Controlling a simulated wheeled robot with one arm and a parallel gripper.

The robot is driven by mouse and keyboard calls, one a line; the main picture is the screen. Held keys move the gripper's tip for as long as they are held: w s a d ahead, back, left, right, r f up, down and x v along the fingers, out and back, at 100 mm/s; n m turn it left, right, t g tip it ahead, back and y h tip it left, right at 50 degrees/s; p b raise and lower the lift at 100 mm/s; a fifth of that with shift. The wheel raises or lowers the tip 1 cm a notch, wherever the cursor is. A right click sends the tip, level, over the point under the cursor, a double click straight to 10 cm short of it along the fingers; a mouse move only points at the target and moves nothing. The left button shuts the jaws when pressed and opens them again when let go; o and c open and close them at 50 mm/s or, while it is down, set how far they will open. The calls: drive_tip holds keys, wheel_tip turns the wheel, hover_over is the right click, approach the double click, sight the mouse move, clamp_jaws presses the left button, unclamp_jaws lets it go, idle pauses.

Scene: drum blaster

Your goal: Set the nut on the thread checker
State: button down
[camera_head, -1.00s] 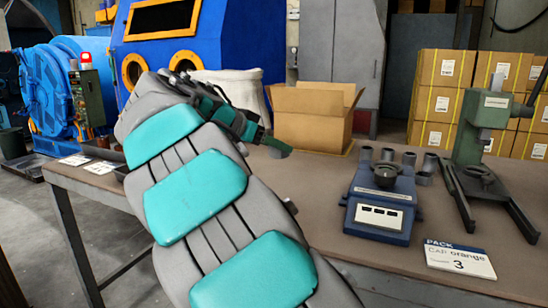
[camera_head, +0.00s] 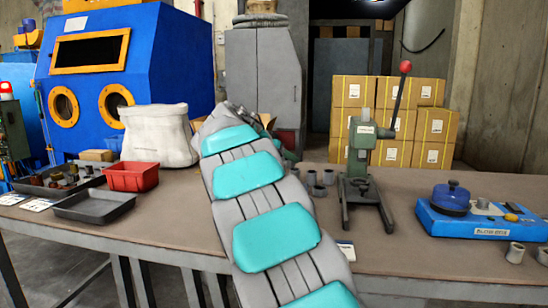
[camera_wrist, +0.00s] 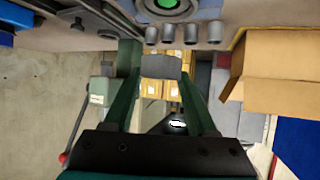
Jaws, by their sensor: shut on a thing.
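My gripper (camera_wrist: 160,58) shows in the wrist view with its two green fingers closed on a grey nut (camera_wrist: 160,68). The thread checker (camera_wrist: 168,7) is partly in view at the top edge, with a round grey ring and a green centre. The held nut appears apart from it, with loose grey nuts between them in the picture. In the head view my own arm hides the thread checker and most of the gripper.
Several loose grey nuts (camera_wrist: 182,34) stand beside the checker. A green press (camera_head: 360,170) with a red-knobbed lever stands to the right. An open cardboard box (camera_wrist: 275,75) is near my gripper. A blue device (camera_head: 480,218), a red bin (camera_head: 131,177) and black trays (camera_head: 93,206) are also on the table.

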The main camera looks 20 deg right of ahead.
drive_tip(key=shift+f+b, duration=0.6)
drive_tip(key=shift+f, duration=2.15)
drive_tip(key=shift+b, duration=1)
drive_tip(key=shift+f+b, duration=0.65)
drive_tip(key=shift+b, duration=0.05)
drive_tip(key=shift+c, duration=2.4)
unclamp_jaws()
drive_tip(key=shift+b+v, duration=1.1)
drive_tip(key=shift+v, duration=4.5)
drive_tip(key=shift+f, duration=0.1)
